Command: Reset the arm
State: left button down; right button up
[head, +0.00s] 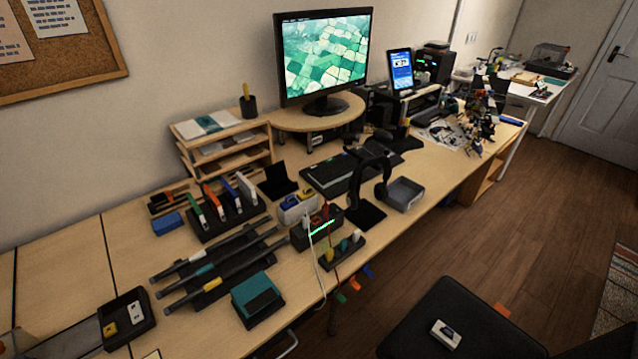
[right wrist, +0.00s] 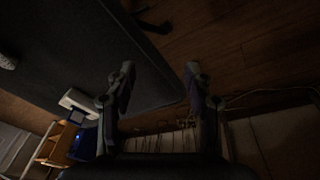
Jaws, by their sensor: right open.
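My right gripper (right wrist: 158,78) is open in the right wrist view, its two fingers spread wide with nothing between them. A dark flat surface lies behind the fingers, and dim wooden flooring (right wrist: 240,45) shows at the upper right. My right gripper does not show in the head view. My left gripper is in neither view. The head view shows a long wooden desk (head: 60,250) with servo-wiring gear, including a black box with a green light strip (head: 320,231) and a thin white cable hanging from its front.
A dark seat (head: 400,335) carrying a small white box (head: 446,333) stands before the desk. Dark rails (head: 215,262), a teal-topped block (head: 257,298), a headphone stand (head: 366,212) and a monitor (head: 324,55) crowd the desk. Open floor (head: 500,225) lies to the right.

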jog(key=s+d+f+g, duration=0.1)
jog(key=s+f, duration=1.4)
jog(key=s, duration=0.3)
jog(key=shift+s, duration=0.15)
